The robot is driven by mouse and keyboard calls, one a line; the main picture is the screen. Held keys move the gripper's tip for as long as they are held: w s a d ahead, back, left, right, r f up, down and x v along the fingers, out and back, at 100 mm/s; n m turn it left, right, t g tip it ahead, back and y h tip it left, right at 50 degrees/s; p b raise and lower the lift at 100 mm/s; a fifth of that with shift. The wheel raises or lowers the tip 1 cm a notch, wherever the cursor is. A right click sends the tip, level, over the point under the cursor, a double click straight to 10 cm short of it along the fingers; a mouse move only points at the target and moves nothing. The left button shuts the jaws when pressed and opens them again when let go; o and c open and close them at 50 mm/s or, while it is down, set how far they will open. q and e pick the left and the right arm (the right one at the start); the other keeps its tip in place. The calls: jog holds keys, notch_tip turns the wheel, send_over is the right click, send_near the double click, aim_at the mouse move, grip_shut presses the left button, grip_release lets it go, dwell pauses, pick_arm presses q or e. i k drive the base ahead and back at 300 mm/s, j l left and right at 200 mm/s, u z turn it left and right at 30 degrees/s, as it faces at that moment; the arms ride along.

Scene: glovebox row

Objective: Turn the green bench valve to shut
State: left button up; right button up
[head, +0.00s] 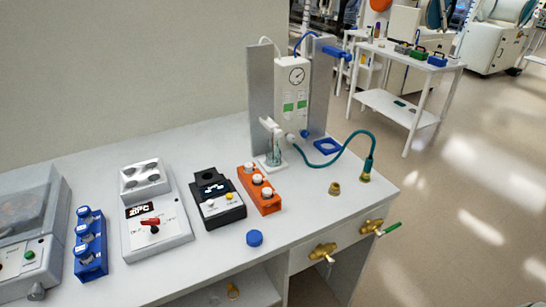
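The green bench valve is a brass fitting on the front face of the bench, near its right end. Its green lever (391,228) sticks out to the right of the brass body (371,226), tilted slightly up in the picture. I cannot tell from this view whether that position is open or shut. A second brass valve (322,252) with a pale lever sits to its left on the same face. Neither of my grippers is in view.
A teal hose (345,141) runs over the white bench (300,220) to a brass fitting (365,177). A blue cap (254,238), an orange rack (259,190) and a black device (216,198) stand farther left. The floor (440,220) right of the bench is clear.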

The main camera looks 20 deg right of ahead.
aim_at(380, 234)
jog(key=i+l+z, duration=0.1)
jog(key=l+z, duration=0.35)
jog(key=i+l+z, duration=0.2)
jog(key=l+z, duration=0.25)
jog(key=i+l+z, duration=0.2)
jog(key=z, duration=0.25)
